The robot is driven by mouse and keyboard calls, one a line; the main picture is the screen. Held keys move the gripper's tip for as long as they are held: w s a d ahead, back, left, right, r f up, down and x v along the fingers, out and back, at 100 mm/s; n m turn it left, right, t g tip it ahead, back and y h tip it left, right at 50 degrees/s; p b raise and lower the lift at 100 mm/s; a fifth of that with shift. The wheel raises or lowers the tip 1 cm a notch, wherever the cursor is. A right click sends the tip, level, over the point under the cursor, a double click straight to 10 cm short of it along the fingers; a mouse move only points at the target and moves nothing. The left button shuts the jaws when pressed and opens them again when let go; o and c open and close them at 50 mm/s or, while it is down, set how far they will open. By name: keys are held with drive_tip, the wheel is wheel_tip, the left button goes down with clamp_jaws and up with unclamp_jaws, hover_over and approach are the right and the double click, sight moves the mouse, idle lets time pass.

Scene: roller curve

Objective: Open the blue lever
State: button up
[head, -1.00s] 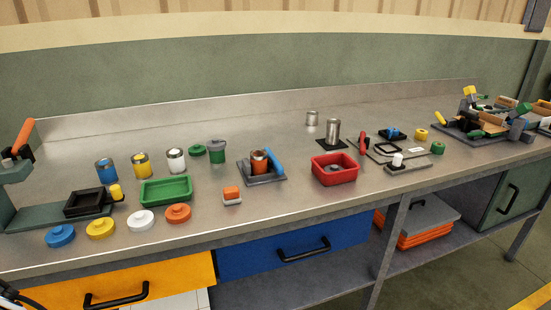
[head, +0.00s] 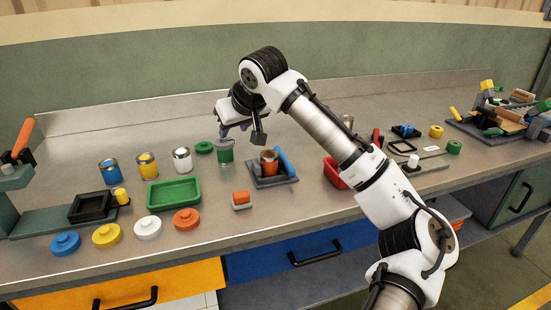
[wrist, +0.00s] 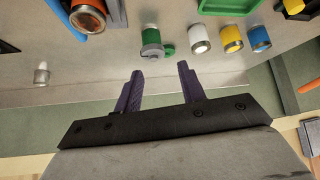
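The blue lever (head: 285,162) stands tilted at the right side of a grey fixture (head: 272,183) that holds an orange can (head: 269,162). In the wrist view, part of the lever (wrist: 62,15) shows at the top left, beside the orange can (wrist: 88,16), cut off by the frame edge. My gripper (head: 232,133) is in the air over the bench, left of and behind the lever, near the green can. In the wrist view my gripper (wrist: 158,72) has its two purple fingers apart with nothing between them.
A green can (head: 225,152) stands close to my gripper. White (head: 182,160), yellow (head: 147,165) and blue cans (head: 110,171) stand to the left. An orange-topped block (head: 241,199) lies before the fixture. A red bin (head: 334,173) is partly hidden by my arm.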

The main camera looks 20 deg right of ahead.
sight(290, 167)
drive_tip(key=s+d+m+g+h, duration=0.2)
drive_tip(key=s+d+m+g, duration=0.3)
drive_tip(key=d, duration=0.9)
drive_tip(key=shift+n+t, duration=0.7)
drive_tip(key=shift+t, duration=0.2)
drive_tip(key=x, duration=0.4)
drive_tip(key=p+x, duration=0.1)
drive_tip(key=x, duration=0.3)
drive_tip(key=p+x, duration=0.1)
drive_tip(key=x, duration=0.4)
drive_tip(key=shift+s+f, duration=0.15)
drive_tip(key=shift+s, duration=0.3)
drive_tip(key=shift+c, duration=0.3)
clamp_jaws()
